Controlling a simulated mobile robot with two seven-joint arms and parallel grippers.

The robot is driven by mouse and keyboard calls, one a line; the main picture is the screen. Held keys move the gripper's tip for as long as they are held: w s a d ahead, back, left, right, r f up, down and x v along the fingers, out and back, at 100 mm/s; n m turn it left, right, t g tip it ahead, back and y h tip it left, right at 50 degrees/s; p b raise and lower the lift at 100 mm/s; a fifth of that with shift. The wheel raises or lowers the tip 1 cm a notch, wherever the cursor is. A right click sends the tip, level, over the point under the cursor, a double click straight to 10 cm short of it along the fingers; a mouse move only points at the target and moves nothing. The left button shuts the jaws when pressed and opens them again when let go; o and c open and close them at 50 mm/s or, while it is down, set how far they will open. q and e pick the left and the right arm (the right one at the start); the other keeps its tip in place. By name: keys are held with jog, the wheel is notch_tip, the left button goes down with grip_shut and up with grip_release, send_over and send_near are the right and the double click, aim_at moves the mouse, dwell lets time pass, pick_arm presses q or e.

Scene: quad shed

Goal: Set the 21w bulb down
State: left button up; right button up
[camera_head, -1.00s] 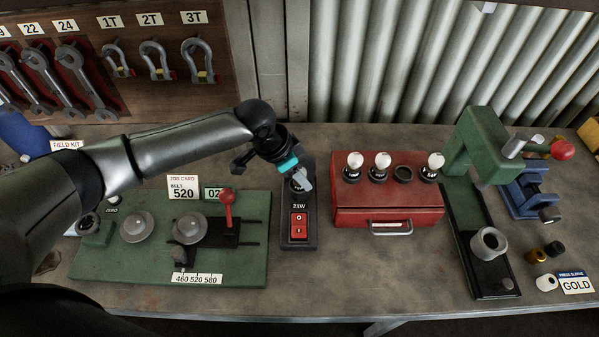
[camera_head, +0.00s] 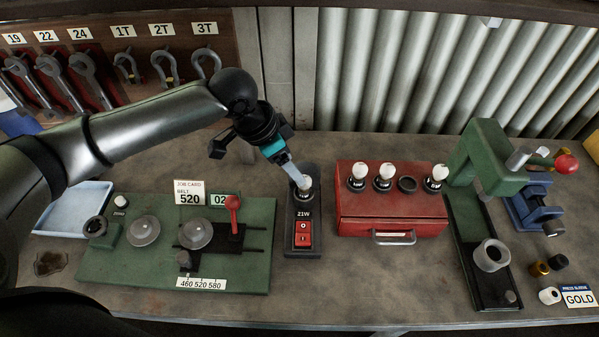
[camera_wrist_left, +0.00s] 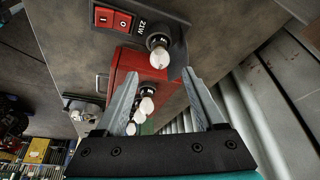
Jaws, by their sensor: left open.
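The 21W tester (camera_head: 303,238) stands on the bench, a black unit with a red rocker switch. A white bulb (camera_head: 304,186) stands upright in its top socket, and it also shows in the left wrist view (camera_wrist_left: 159,52). My left gripper (camera_head: 294,178) is open, its fingertips close to the bulb at its upper left. In the left wrist view the two fingers (camera_wrist_left: 160,76) are spread apart with nothing held between them. Whether a finger touches the bulb I cannot tell. My right gripper is not in view.
Right of the tester, a red case (camera_head: 390,214) holds three white bulbs and one empty socket (camera_head: 407,184). A green plate (camera_head: 120,265) with knobs lies left. A green press (camera_head: 484,150) stands at the right. Bare bench lies in front of the case.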

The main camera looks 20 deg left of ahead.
pick_arm(q)
jog(key=shift+v, duration=1.65)
